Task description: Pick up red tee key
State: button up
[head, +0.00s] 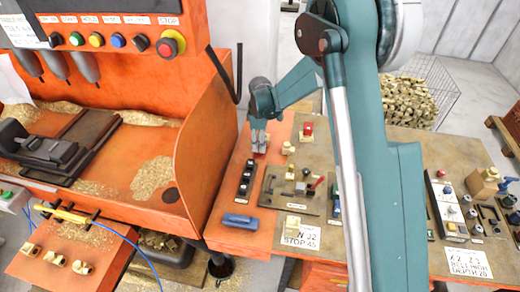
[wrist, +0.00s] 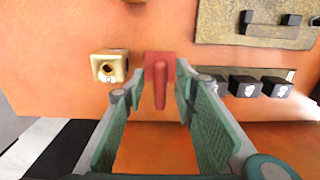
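The red tee key (wrist: 160,82) is in the middle of the wrist view, its crosspiece at the far end and its rounded stem towards me. My gripper (wrist: 157,88) is open, with one green finger on each side of the key. Narrow orange gaps show between the fingers and the key, so it does not look gripped. In the head view my gripper (head: 259,136) points down over the orange bench, left of the brown plate. A bit of the red key (head: 261,151) shows under its fingertips; the rest is hidden there.
A brass block with a hole (wrist: 109,66) sits close left of the key. A dark rack with numbered black pieces (wrist: 262,86) is at the right, and a brown plate (wrist: 250,25) lies beyond. The orange machine's side wall (head: 208,140) rises left of my gripper.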

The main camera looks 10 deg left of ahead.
jog(key=shift+c, duration=0.2)
grip_shut()
jog(key=shift+r, duration=0.1)
jog(key=shift+r, duration=4.95)
